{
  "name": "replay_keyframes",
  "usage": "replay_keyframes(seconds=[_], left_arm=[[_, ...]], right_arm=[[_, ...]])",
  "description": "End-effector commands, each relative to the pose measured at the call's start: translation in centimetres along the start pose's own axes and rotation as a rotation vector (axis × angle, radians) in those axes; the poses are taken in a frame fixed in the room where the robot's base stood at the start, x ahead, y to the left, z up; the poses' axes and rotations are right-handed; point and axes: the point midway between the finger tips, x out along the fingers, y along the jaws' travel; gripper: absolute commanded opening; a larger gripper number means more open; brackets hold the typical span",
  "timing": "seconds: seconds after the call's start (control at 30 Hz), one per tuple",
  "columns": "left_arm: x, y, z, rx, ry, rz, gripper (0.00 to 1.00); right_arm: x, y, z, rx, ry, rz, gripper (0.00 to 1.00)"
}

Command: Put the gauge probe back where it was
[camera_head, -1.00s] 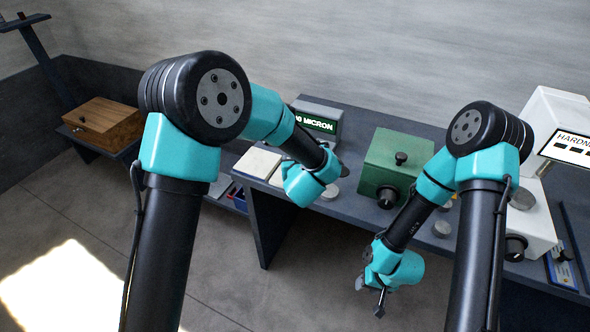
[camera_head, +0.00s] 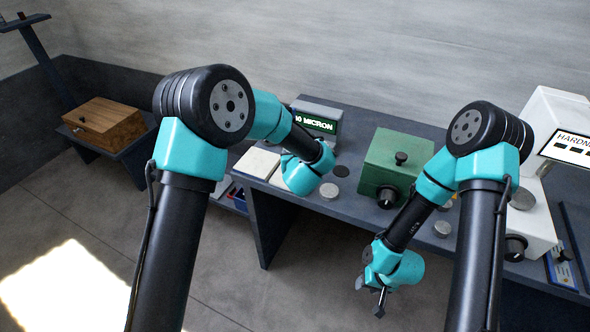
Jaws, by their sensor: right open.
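The gauge unit (camera_head: 318,116), a grey box with a green-lit display ending in "MICRON", stands at the back left of the bench. I cannot make out the gauge probe; it may be hidden behind my left arm. My left wrist hangs over the bench in front of the gauge unit, and its fingers are hidden from the camera. My right gripper (camera_head: 379,300) is open and empty, pointing down over the floor in front of the bench's front edge.
A green block with black knobs (camera_head: 390,150) stands mid-bench. A dark disc (camera_head: 341,171) and grey discs (camera_head: 329,191) (camera_head: 442,229) lie near it. A white hardness tester (camera_head: 540,200) stands right. Pale blocks (camera_head: 257,163) sit left; a wooden box (camera_head: 104,121) stands farther left.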

Motion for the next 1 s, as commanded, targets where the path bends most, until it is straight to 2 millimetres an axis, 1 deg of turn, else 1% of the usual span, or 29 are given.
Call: replay_keyframes(seconds=[0.13,0.7,1.0], left_arm=[[-0.01,0.0,0.01,0.0,0.0,0.0,0.55],[-0.02,0.01,0.01,0.0,0.0,0.0,0.01],[-0.07,0.0,0.18,-0.001,-0.001,0.0,0.0]], right_arm=[[0.0,0.0,0.0,0.0,0.0,0.0,0.43],[0.0,0.0,0.0,0.0,0.0,0.0,0.43],[0.0,0.0,0.0,0.0,0.0,0.0,0.43]])
